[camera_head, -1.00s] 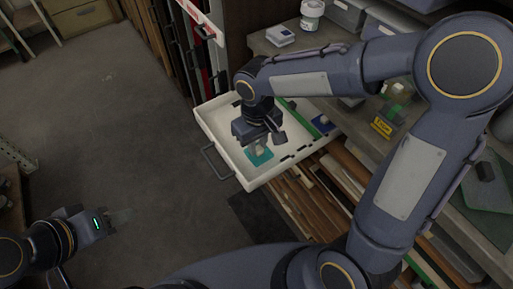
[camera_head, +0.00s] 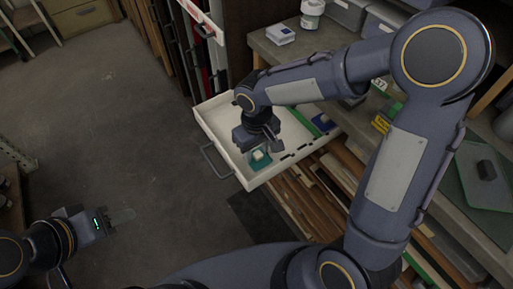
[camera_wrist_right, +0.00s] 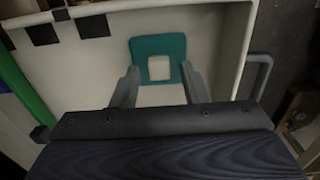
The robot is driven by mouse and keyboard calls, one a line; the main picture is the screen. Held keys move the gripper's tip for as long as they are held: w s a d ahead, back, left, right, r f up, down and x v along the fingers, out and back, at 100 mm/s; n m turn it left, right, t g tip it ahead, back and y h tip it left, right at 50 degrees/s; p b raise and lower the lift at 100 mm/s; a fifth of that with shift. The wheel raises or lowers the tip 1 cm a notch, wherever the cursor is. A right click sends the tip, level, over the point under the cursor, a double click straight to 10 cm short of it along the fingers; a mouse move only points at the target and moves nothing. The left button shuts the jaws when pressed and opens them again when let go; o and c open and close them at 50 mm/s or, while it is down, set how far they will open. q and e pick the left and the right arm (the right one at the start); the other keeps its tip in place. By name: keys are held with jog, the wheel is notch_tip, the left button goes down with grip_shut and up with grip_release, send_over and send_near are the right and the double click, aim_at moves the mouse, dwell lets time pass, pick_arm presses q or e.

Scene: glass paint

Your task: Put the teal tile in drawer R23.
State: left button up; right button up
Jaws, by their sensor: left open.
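My left gripper (camera_head: 124,216) is open and empty over the floor at lower left. I see no readable label on the drawer.
A blue tile (camera_head: 323,122) and a green strip are at the drawer's right side. The worktop (camera_head: 328,42) behind holds a jar (camera_head: 312,12), a blue-and-white block (camera_head: 280,35) and grey bins. Wood sheets stand below the drawer. The floor at left is clear.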

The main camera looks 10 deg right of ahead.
aim_at(257, 152)
notch_tip(257, 152, up, 12)
jog(key=p, duration=0.1)
jog(key=s+d+m+t+y, duration=0.2)
jog(key=s+d, duration=0.3)
jog(key=s, duration=0.3)
jog(key=s+d+m+t+y, duration=0.1)
jog(key=s+d+m+t, duration=0.2)
jog(key=s, duration=0.5)
jog(key=shift+d+m+t+y, duration=0.3)
jog(key=shift+d+m+y, duration=0.1)
jog(key=shift+d, duration=0.5)
jog(key=shift+c, duration=0.5)
